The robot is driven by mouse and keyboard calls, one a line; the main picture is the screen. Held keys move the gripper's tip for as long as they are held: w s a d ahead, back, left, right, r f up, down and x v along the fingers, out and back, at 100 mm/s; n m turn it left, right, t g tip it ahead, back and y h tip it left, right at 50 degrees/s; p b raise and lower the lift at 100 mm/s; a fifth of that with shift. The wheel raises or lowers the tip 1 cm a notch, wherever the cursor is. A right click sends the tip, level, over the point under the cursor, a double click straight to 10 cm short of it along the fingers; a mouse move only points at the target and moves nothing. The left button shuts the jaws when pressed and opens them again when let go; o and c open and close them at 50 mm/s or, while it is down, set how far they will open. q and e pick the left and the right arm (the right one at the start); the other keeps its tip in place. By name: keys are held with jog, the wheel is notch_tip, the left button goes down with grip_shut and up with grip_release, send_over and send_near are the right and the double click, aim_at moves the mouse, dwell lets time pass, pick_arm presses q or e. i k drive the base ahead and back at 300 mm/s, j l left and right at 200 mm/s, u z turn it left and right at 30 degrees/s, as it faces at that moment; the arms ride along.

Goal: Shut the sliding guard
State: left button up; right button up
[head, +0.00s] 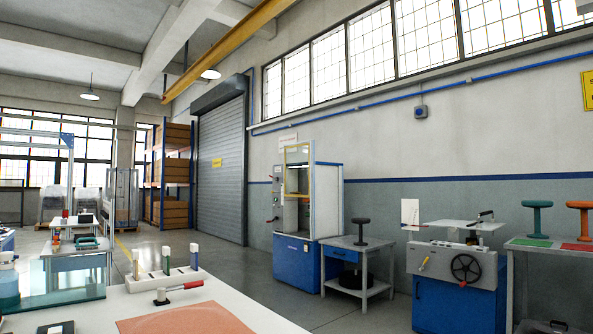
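A tall testing machine (329,200) with a blue base stands against the wall, right of the roller door. A yellow-edged clear panel, which looks like the sliding guard (298,155), sits at the top of its front. Below the panel, the work space looks uncovered, with metal parts inside. The guard looks raised, but it is small and far off. A control panel with a red lever is on the machine's left side. Neither of my grippers is in view.
A white bench (250,318) with an orange mat (172,320) and a bottle rack (165,277) fills the near left. A grey side table (361,244) stands right of the machine, then a blue-based machine with a handwheel (466,268). Open floor lies before the testing machine.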

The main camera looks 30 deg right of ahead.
aim_at(295, 170)
jog(key=i+l+z, duration=0.2)
jog(key=l+z, duration=0.25)
jog(key=l, duration=0.15)
jog(key=i+l+z, duration=0.25)
jog(key=l+z, duration=0.15)
jog(key=l, duration=0.2)
jog(key=i+l+z, duration=0.75)
jog(key=z, duration=0.15)
jog(key=i+l+u, duration=0.2)
jog(key=i, duration=0.25)
jog(key=i+l+u, duration=0.2)
jog(key=i, duration=0.25)
jog(key=i+j+u, duration=0.1)
jog(key=i+u, duration=0.85)
jog(key=u, duration=0.15)
jog(key=i+j+z, duration=0.15)
jog(key=i, duration=1.05)
jog(key=i+l, duration=0.2)
jog(key=i, duration=1.15)
jog(key=i+l+z, duration=0.1)
jog(key=i, duration=1.3)
jog(key=l, duration=0.1)
